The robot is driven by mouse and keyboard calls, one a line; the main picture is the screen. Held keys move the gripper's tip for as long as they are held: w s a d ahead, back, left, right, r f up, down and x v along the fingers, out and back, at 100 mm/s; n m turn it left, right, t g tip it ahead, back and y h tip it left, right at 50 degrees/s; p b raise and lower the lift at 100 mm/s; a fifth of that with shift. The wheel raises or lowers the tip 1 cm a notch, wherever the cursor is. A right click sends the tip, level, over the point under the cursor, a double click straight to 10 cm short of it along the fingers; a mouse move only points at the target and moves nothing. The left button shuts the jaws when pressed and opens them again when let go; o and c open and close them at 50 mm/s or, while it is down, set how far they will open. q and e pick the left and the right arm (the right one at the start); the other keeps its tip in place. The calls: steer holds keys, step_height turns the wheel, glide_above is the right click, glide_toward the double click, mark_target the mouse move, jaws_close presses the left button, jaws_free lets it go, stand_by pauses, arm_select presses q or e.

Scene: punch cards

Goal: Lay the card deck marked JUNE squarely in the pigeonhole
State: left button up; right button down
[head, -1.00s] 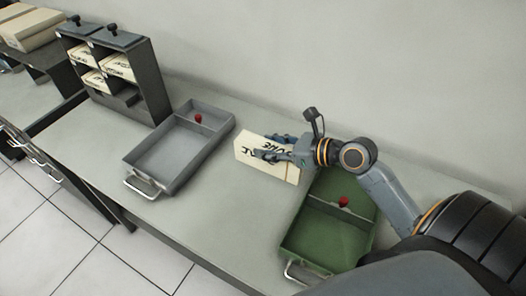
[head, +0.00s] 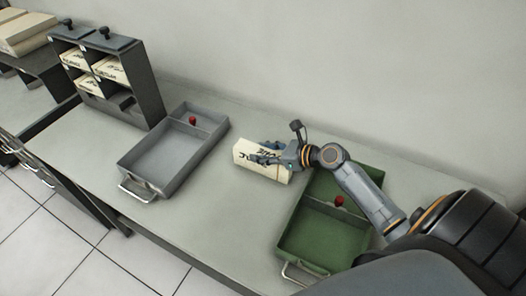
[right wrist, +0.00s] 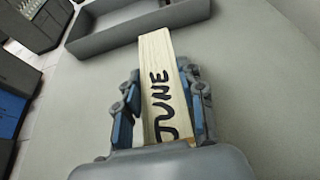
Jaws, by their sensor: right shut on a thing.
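The cream card deck marked JUNE (right wrist: 163,95) is in my right gripper, which is shut on it. In the right wrist view the blue-padded fingers of my right gripper (right wrist: 163,105) press its two long sides, and the word JUNE faces the camera. In the head view the deck (head: 248,163) is between the grey tray and the green tray, with my right gripper (head: 268,158) at its right part. The pigeonhole rack (head: 143,88) stands at the back left, with decks in several openings; a lower right opening (head: 118,101) looks empty. My left gripper is not in view.
An empty grey tray (head: 150,178) with a red knob lies between the rack and the deck. A green tray (head: 285,247) with a red knob lies under my right arm. Bare tabletop (head: 215,215) shows between the trays. A wall runs behind.

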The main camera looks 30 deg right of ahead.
steer(key=c, duration=0.8)
jaws_free()
steer(key=shift+f, duration=0.1)
